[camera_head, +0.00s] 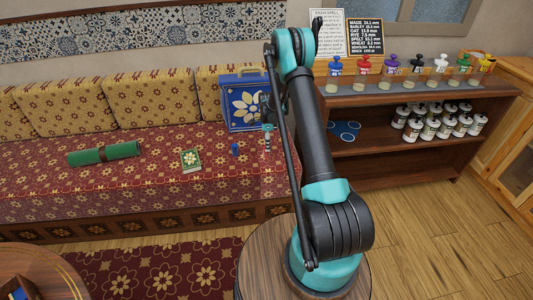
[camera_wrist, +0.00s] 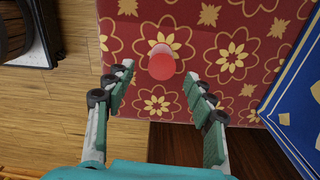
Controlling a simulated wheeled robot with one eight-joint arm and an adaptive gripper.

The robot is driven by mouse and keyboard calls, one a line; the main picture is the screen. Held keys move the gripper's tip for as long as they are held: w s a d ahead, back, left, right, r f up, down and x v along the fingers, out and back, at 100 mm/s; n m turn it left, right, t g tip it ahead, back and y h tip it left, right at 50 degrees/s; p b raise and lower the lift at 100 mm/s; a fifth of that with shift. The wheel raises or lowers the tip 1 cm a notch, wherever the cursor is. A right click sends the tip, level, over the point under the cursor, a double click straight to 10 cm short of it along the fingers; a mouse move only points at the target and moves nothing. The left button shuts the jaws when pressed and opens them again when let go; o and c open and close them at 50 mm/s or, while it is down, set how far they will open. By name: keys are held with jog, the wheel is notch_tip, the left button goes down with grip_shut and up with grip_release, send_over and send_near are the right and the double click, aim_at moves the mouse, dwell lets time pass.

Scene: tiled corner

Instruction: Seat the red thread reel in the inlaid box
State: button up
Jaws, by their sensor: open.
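The red thread reel (camera_wrist: 161,66) stands on the red patterned cloth in the wrist view, its round red top facing the camera. My gripper (camera_wrist: 157,76) is open, with a finger on either side of the reel and a visible gap to each. In the head view my gripper (camera_head: 267,128) hangs over the right end of the sofa, and I cannot make out the red reel there. A small dark wooden box (camera_head: 13,287) with something blue in it is cut off at the lower left; I cannot tell if it is the inlaid box.
A blue flowered case (camera_head: 228,116) stands close to my gripper and fills the right side of the wrist view (camera_wrist: 299,105). A blue reel (camera_head: 235,150), green book (camera_head: 191,160) and green roll (camera_head: 104,153) lie on the sofa. A shelf (camera_head: 410,100) holds bottles and jars.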

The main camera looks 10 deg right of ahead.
jog(key=f, duration=0.4)
jog(key=shift+w+a+f, duration=0.1)
jog(key=shift+a+f, duration=0.1)
jog(key=shift+f, duration=0.05)
jog(key=c, duration=1)
jog(key=shift+r, duration=0.15)
